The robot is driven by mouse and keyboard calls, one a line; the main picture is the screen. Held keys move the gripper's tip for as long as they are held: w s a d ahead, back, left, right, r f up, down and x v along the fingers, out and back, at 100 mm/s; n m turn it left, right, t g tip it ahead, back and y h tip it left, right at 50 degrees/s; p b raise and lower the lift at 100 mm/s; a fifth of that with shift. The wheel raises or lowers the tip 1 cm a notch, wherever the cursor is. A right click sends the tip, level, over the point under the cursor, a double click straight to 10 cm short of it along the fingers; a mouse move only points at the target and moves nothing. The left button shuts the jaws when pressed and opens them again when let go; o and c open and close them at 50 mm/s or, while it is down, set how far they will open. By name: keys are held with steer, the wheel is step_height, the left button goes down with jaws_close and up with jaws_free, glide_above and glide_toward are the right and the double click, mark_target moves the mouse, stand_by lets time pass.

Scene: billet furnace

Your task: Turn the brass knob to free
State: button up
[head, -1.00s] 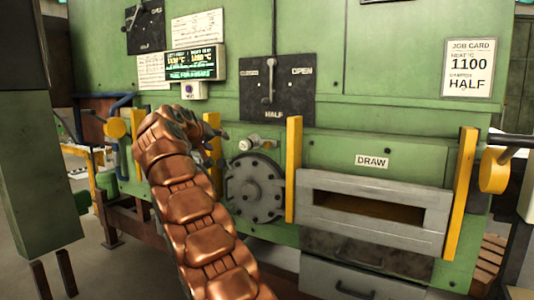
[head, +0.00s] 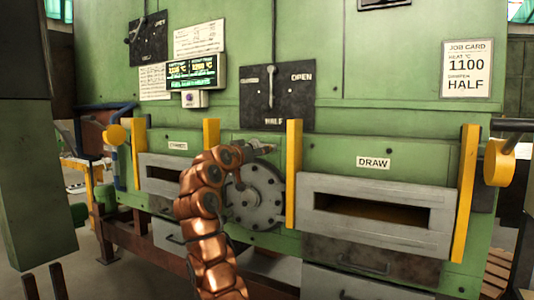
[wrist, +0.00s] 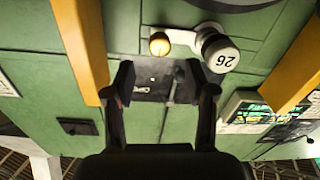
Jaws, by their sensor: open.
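The brass knob (wrist: 159,44) shows in the wrist view as a small round yellow-brass end on a pale fitting. Beside it is a white round cap (wrist: 221,56) marked 26. My gripper (wrist: 160,75) is open and empty, its two dark fingers apart, with the knob a little beyond the fingertips. No contact shows. In the head view my gripper (head: 260,149) is in front of the green furnace, just above the round grey flange (head: 255,200). It covers the fitting there, so I cannot make out the knob in that view.
A dark damper plate (head: 296,98) with an upright lever (head: 271,85) is above my gripper. Yellow posts (head: 291,175) (head: 211,133) stand on either side. The draw door (head: 335,225) is to the right, and the job card (head: 467,69) reads 1100 and HALF.

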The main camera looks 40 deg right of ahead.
steer(key=shift+p+x, duration=1)
steer(key=shift+x, duration=2.85)
jaws_close()
